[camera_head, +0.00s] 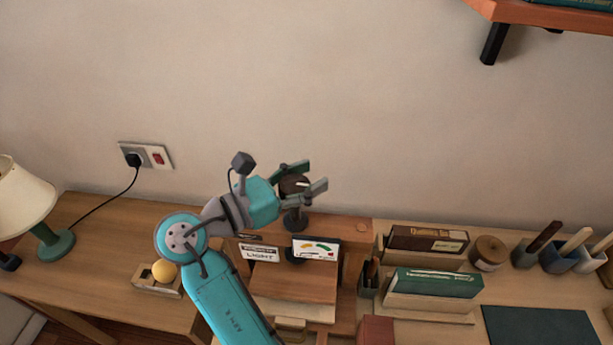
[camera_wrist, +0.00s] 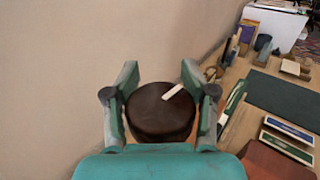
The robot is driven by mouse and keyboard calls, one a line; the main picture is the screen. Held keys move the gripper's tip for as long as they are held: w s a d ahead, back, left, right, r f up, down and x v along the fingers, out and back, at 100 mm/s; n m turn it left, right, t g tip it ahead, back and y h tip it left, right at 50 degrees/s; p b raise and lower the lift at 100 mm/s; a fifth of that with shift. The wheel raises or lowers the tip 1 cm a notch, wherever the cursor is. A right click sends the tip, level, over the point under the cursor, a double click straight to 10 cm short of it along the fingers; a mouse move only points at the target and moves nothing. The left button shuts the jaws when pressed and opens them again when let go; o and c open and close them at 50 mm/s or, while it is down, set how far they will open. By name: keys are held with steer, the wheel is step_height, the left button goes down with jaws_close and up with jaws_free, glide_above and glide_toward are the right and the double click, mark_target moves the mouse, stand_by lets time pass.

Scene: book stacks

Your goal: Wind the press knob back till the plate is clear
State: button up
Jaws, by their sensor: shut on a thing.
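The press knob (camera_wrist: 160,112) is dark brown and round, with a pale mark on its top. My gripper (camera_wrist: 158,85) has one finger on each side of it and is shut on it. In the head view the knob (camera_head: 294,186) sits between the fingers of my gripper (camera_head: 303,180), at the top of a dark screw. The press plate (camera_head: 294,282) is a flat wooden board below, in the wooden press frame (camera_head: 356,262). A gauge card (camera_head: 316,249) with coloured bands is on the frame. My arm hides part of the press, and the gap under the plate is unclear.
A brown book (camera_head: 427,239) and a green book (camera_head: 434,283) stand in holders right of the press. Brush pots (camera_head: 562,256) are further right. A shelf (camera_head: 540,14) overhangs at top right.

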mark_target(292, 176)
steer(key=shift+a+n+t+y, duration=0.1)
steer(key=shift+n+t+y, duration=0.3)
steer(key=shift+t, duration=0.1)
steer(key=n+t+y, duration=0.2)
steer(key=t+y, duration=0.1)
steer(key=shift+w+a+n, duration=0.15)
steer(key=shift+a+n, duration=0.05)
steer(key=shift+n, duration=0.2)
steer(key=n+y, duration=0.1)
steer(key=n+t+y, duration=0.1)
steer(key=y, duration=0.1)
steer(key=n+t+y, duration=0.1)
steer(key=y, duration=0.1)
steer(key=shift+w+a+f+n, duration=0.1)
steer(key=shift+w+a+n, duration=0.05)
steer(key=shift+a+n, duration=0.2)
steer(key=n+y, duration=0.1)
steer(key=y, duration=0.1)
steer(key=n+y, duration=0.2)
steer(key=a+n+t+y, duration=0.1)
steer(key=y, duration=0.2)
steer(key=shift+w+f+n, duration=0.1)
steer(key=shift+n, duration=0.15)
steer(key=shift+a+n+g+y, duration=0.2)
steer(key=shift+n+g+y, duration=0.2)
steer(key=shift+n+y, duration=0.75)
steer(key=shift+f+y, duration=0.1)
steer(key=shift+y, duration=0.75)
